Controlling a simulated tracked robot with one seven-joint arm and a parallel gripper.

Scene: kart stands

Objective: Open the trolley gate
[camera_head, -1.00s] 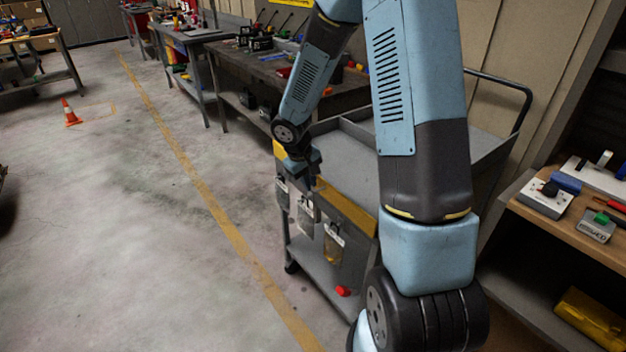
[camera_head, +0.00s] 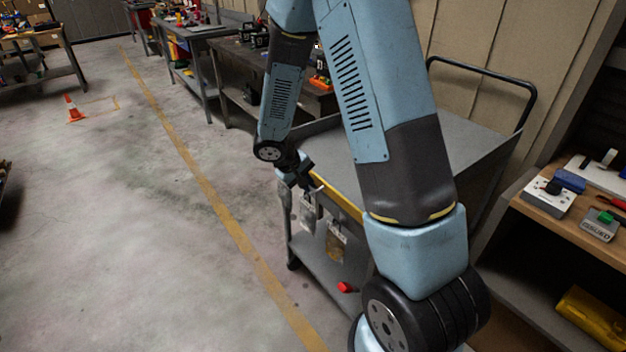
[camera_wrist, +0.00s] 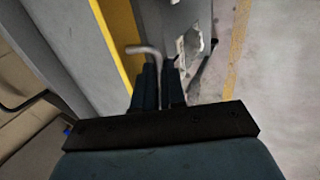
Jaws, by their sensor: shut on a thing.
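The grey trolley (camera_head: 440,128) stands right of the yellow floor line, partly hidden behind my arm. Its gate (camera_head: 350,228) is the side panel with a yellow top edge, facing the aisle; hanging tags cover part of it. My gripper (camera_head: 310,182) is at the far end of this yellow edge. In the wrist view my gripper (camera_wrist: 160,88) is shut on a bent metal rod (camera_wrist: 143,50), whose hooked end sticks out beyond the fingers. The yellow edge (camera_wrist: 117,40) runs just left of the fingers. I cannot tell whether the gate stands ajar.
A red knob-like thing (camera_head: 347,287) is on the trolley's lower shelf. A wooden-topped bench (camera_head: 570,225) with small devices stands close on the right. Workbenches (camera_head: 262,68) line the wall behind. An orange cone (camera_head: 74,108) stands far left. The floor left of the trolley is clear.

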